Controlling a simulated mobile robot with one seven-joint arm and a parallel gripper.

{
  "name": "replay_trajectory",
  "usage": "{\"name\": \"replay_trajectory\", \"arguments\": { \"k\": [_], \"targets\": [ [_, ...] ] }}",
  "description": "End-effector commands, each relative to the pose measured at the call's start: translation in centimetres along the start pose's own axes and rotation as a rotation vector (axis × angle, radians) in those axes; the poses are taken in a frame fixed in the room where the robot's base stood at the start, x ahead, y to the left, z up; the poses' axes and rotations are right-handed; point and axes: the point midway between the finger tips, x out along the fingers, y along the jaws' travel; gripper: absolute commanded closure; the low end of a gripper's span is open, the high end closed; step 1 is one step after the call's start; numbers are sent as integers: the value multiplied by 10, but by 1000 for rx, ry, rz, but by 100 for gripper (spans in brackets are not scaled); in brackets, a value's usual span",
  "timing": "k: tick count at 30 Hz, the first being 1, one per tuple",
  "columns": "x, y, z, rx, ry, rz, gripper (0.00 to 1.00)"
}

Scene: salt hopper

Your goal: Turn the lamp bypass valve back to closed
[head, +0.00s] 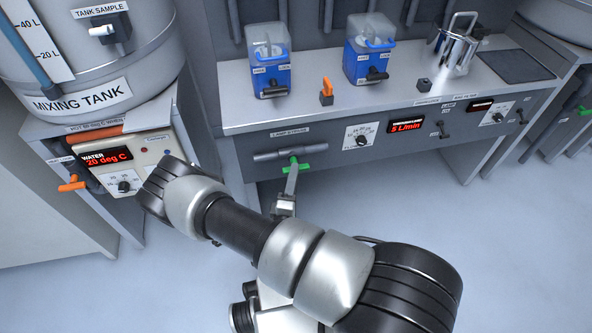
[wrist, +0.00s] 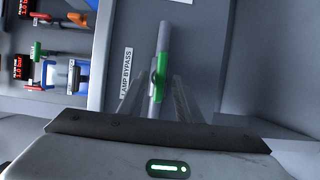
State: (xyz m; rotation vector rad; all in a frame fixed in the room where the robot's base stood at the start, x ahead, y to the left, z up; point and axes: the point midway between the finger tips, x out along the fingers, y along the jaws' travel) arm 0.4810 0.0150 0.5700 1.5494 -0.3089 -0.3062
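The lamp bypass valve shows as a green handle (head: 291,165) on a short grey pipe (head: 265,156) on the front panel of the bench, under a label. In the wrist view the green handle (wrist: 159,72) lies roughly along the pipe (wrist: 165,38), beside the "LAMP BYPASS" label (wrist: 126,80). My gripper (head: 291,182) is just below and in front of the handle. In the wrist view the fingers of my gripper (wrist: 158,92) stand apart, one on each side of the pipe and handle. I cannot tell whether either finger touches the handle.
Blue dispensers (head: 270,78) and an orange lever (head: 327,88) stand on the bench top (head: 235,115). A dial (head: 361,136) and red readout (head: 406,126) sit right of the valve. The mixing tank (head: 70,55) and an orange-handled valve (head: 72,184) are left. Floor before the bench is clear.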

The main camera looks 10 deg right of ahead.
Motion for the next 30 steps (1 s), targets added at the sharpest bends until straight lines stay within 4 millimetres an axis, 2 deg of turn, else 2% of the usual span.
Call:
{"name": "replay_trajectory", "arguments": {
  "k": [3,7,18,24,30],
  "targets": [
    [19,-1,0,2,-2,1,69],
    [31,-1,0,0,-1,0,69],
    [36,0,0,-1,-1,-1,69],
    [36,0,0,0,-1,-1,100],
    [36,0,0,4,-1,-2,100]
  ]
}}
